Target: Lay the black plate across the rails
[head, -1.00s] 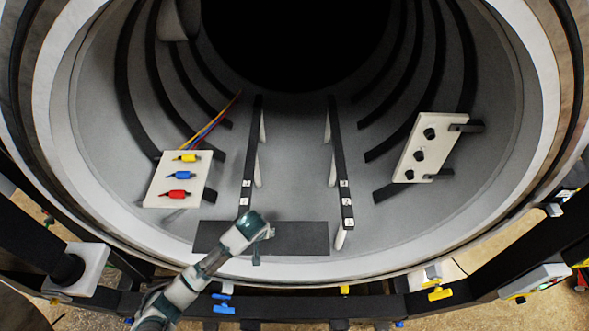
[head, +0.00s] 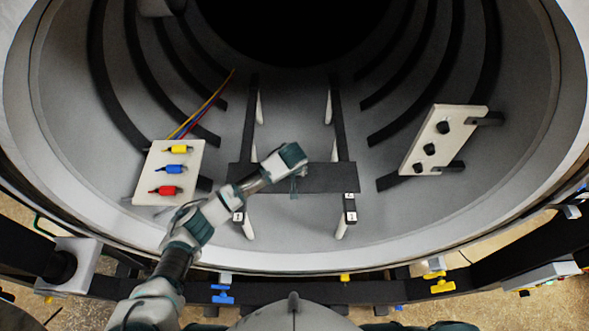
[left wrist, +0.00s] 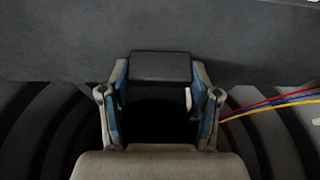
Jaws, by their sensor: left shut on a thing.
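The black plate (head: 325,178) is a flat dark rectangle lying crosswise over the left rail (head: 250,125) and the right rail (head: 337,125), its ends reaching past both. I cannot tell whether it touches the rails or hovers above them. My left gripper (head: 297,185) is over the plate's middle. In the left wrist view the left gripper (left wrist: 160,75) is shut on a black block-like grip (left wrist: 160,66) in front of the plate's dark surface (left wrist: 60,45). My forearm hides part of the plate's left side and the left rail. My right gripper is not in view.
A white panel with yellow, blue and red connectors (head: 170,172) and wires stands to the left. A white panel with black knobs (head: 440,140) stands to the right. The round chamber wall carries dark curved ribs. The rails' near ends carry white labels (head: 350,217).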

